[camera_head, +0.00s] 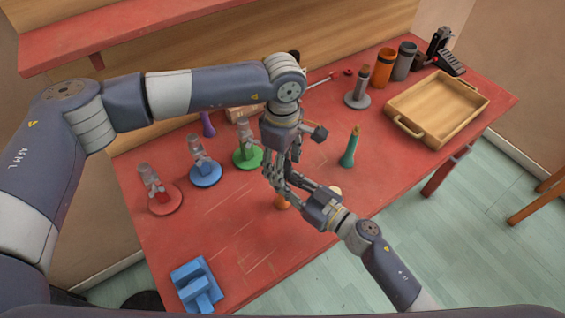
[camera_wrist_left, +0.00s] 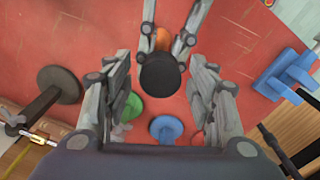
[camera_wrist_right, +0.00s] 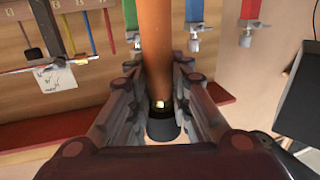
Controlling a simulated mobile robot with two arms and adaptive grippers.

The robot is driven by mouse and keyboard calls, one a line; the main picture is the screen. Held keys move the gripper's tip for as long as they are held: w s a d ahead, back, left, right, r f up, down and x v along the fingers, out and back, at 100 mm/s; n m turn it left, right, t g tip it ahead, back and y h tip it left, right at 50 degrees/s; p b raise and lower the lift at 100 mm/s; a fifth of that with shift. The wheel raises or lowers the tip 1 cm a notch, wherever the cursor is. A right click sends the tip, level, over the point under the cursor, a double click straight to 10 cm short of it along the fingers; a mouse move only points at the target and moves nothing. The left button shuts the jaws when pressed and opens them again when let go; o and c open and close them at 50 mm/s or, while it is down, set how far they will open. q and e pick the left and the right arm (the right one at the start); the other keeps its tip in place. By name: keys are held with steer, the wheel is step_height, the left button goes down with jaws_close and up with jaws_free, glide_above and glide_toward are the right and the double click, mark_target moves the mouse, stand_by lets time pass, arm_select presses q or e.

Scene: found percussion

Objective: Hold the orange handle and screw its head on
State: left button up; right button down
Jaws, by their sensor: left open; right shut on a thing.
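The orange handle (camera_head: 282,203) is held above the red table. It also shows in the left wrist view (camera_wrist_left: 162,37) and the right wrist view (camera_wrist_right: 155,40). My right gripper (camera_head: 284,184) is shut on it. A short brass part shows at the handle's end in the right wrist view, with a dark round head (camera_wrist_right: 162,130) right by it. The left wrist view shows this head (camera_wrist_left: 160,73) in line with the handle. My left gripper (camera_head: 281,166) is open, its fingers on either side of the head. I cannot tell whether head and handle touch.
Red (camera_head: 162,200), blue (camera_head: 205,175) and green (camera_head: 247,157) stands are at the left. A blue block (camera_head: 197,285) lies at the front left. A teal handle (camera_head: 348,156) stands to the right. A wooden tray (camera_head: 469,119) and an orange cup (camera_head: 383,70) are at the back right.

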arm_select(q)
step_height(320, 180, up, 4)
steer(key=shift+f, duration=0.15)
steer(key=shift+c, duration=0.2)
steer(key=n, duration=0.2)
steer(key=r+n, duration=0.1)
steer(key=n, duration=0.3)
steer(key=shift+r+n, duration=0.4)
steer(key=n, duration=0.2)
steer(key=r+n, duration=0.1)
steer(key=n, duration=0.3)
steer(key=shift+r, duration=0.3)
steer(key=shift+f, duration=4)
